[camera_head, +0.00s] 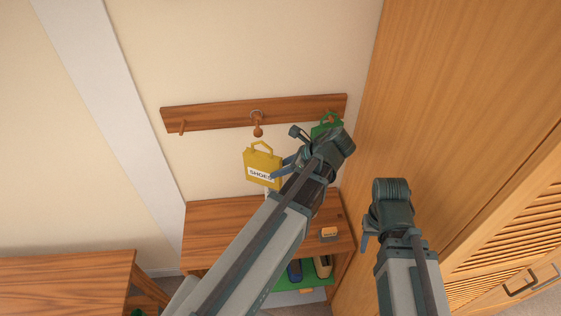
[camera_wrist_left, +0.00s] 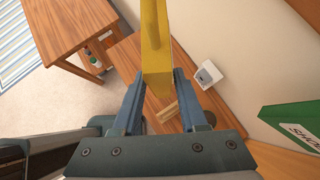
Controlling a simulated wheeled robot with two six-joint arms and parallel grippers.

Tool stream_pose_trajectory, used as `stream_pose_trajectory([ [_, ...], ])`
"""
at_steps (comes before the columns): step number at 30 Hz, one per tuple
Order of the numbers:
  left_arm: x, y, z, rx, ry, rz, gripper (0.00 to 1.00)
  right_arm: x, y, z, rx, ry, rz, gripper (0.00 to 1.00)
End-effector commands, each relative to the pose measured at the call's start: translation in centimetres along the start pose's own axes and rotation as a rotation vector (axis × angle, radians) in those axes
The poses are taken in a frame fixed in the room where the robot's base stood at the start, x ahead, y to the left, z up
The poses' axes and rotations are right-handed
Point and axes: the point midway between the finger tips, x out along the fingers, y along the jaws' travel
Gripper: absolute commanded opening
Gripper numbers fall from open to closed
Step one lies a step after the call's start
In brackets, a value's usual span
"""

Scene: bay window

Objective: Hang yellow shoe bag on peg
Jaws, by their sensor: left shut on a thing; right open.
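The yellow shoe bag (camera_head: 262,167), with a "SHOES" label and a handle on top, hangs upright in front of the wall below the peg rail (camera_head: 215,115). My left gripper (camera_head: 284,172) is shut on its right side. In the left wrist view the yellow bag (camera_wrist_left: 155,62) stands between the two fingers of the left gripper (camera_wrist_left: 162,88). The middle peg (camera_head: 258,131) is above the bag, apart from its handle; something ring-like shows around its base. The left peg (camera_head: 182,127) is bare. My right gripper (camera_head: 369,232) is open and empty, low beside the wardrobe.
A green shoe bag (camera_head: 326,124) is at the rail's right end, partly hidden by my left arm; it also shows in the left wrist view (camera_wrist_left: 296,122). A wooden bench (camera_head: 215,222) stands below, with shoes underneath. A tall wardrobe (camera_head: 450,110) closes the right side.

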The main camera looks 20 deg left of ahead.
Motion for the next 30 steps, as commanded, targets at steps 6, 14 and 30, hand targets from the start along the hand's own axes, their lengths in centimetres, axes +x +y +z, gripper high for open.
stream_pose_trajectory([
  [6,0.3,-0.6,0.1,-0.001,-0.001,0.000,0.00,0.1,0.0,0.0,0.000,0.000,0.000,0.50],
  [14,0.9,-1.9,0.6,-0.001,-0.001,0.001,0.00,0.3,0.0,0.0,-0.001,0.000,0.000,0.50],
  [30,2.2,-4.6,1.5,-0.001,-0.001,0.000,0.00,0.5,0.0,0.0,-0.003,0.000,0.000,0.50],
])
